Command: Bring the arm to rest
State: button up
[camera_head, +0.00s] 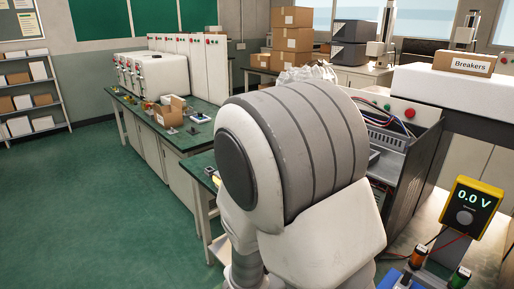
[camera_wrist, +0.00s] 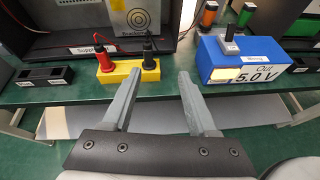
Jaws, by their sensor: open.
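My gripper (camera_wrist: 160,88) is open in the wrist view, with two grey fingers spread apart and nothing between them. Its fingertips point towards the bench edge, between a yellow block (camera_wrist: 128,82) with a red and a black plug and a blue box (camera_wrist: 225,70) marked "Out 5.0 V". I cannot tell whether a finger touches the yellow block. In the head view my bent arm (camera_head: 300,150) fills the middle, and my gripper is hidden.
A yellow meter (camera_head: 471,208) reading 0.0 V stands at the right. An open grey case with wires (camera_head: 405,165) is beside my arm. A box marked "Breakers" (camera_head: 464,63) sits on a white unit. A green-topped bench (camera_head: 145,115) stands behind; the floor (camera_head: 100,215) at left is clear.

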jog(key=s+d+r+m+g+y+p, duration=0.4)
jog(key=s+r+m+g+p, duration=0.15)
jog(key=s+r+m, duration=0.6)
jog(key=s+a+r+m+t+y+p, duration=0.1)
jog(key=a+r+m+t+y+p, duration=0.1)
jog(key=r+m, duration=0.4)
jog(key=s+a+r+m+t+y+p, duration=0.1)
jog(key=a+r+m+y+p, duration=0.2)
jog(key=r, duration=0.7)
jog(key=a+m+y, duration=0.2)
jog(key=m, duration=0.1)
jog(key=shift+s+t, duration=0.35)
